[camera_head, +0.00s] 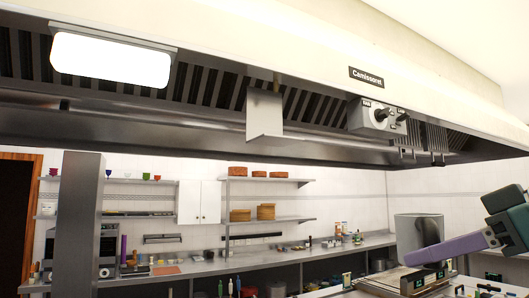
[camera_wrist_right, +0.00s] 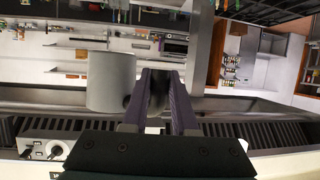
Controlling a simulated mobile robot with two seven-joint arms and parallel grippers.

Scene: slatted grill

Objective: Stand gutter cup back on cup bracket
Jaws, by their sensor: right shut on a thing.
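The gutter cup (camera_head: 419,229) is a plain grey cylinder at the right of the head view. It also shows in the wrist view (camera_wrist_right: 110,82), beside the purple fingers. My right gripper (camera_head: 408,257) reaches in from the right with a purple finger across the lower part of the cup. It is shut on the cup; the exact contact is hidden. In the wrist view its fingertips (camera_wrist_right: 161,72) are close together. The cup bracket (camera_head: 265,116) is a bent metal plate hanging under the hood, left of and above the cup, apart from it. My left gripper is not seen.
The hood (camera_head: 300,48) with slatted filters spans the top. A control box (camera_head: 377,117) with knobs sits on it, right of the bracket. A steel column (camera_head: 78,220) stands at left. Shelves and a counter (camera_head: 300,255) line the back wall. Air below the bracket looks clear.

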